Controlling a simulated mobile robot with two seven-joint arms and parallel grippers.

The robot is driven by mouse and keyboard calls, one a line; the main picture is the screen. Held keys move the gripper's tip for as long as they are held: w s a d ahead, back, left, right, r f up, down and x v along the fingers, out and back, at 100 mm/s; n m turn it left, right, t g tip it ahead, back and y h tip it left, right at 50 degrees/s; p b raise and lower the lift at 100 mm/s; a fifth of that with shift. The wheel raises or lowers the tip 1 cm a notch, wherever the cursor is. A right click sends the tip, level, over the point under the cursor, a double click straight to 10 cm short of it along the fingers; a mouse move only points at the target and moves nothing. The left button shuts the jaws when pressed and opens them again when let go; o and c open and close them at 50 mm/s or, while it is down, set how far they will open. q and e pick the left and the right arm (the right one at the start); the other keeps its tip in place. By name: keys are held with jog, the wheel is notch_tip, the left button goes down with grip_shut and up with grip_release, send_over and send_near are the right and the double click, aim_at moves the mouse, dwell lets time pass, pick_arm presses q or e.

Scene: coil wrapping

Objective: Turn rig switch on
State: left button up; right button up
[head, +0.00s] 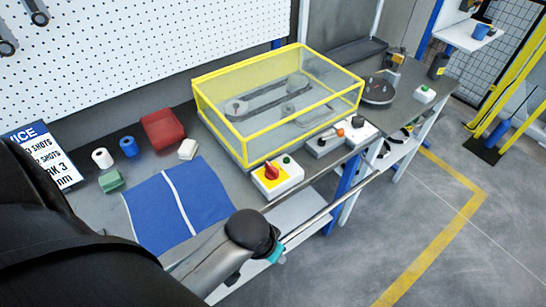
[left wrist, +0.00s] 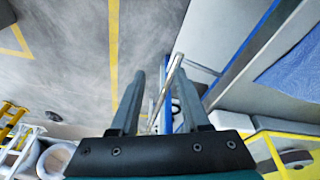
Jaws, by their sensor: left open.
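The rig switch is a red rotary knob (head: 271,170) on a yellow plate, on a white box (head: 283,184) at the bench's front edge. A small green button (head: 286,160) sits beside the knob. I cannot tell the switch's setting. The rig (head: 245,152), a clear cover with a yellow frame, stands just behind the box. My left arm reaches in from the lower left of the head view, its end in front of the bench; the fingers are hidden there. In the left wrist view my left gripper (left wrist: 161,72) is open, with nothing seen gripped. My right gripper is not in view.
A thin metal rod (head: 318,213) runs along the bench front, near my left arm's end. A box with levers (head: 325,146) stands right of the switch box. A blue mat (head: 150,212), a red item (head: 162,130) and rolls lie to the left. The floor at right is clear.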

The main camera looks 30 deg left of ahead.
pick_arm(q)
jog(key=w+r+n+p, duration=0.1)
jog(key=w+r+n, duration=0.1)
jog(key=w+r, duration=0.3)
jog(key=n+g, duration=0.3)
jog(key=n, duration=0.9)
send_near(272, 167)
jog(key=shift+y, duration=0.4)
jog(key=f, duration=0.9)
jog(key=shift+d+b, duration=0.35)
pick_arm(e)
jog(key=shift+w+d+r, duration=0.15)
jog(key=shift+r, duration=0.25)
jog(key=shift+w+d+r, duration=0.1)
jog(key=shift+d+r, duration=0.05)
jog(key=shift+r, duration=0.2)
pick_arm(q)
grip_shut()
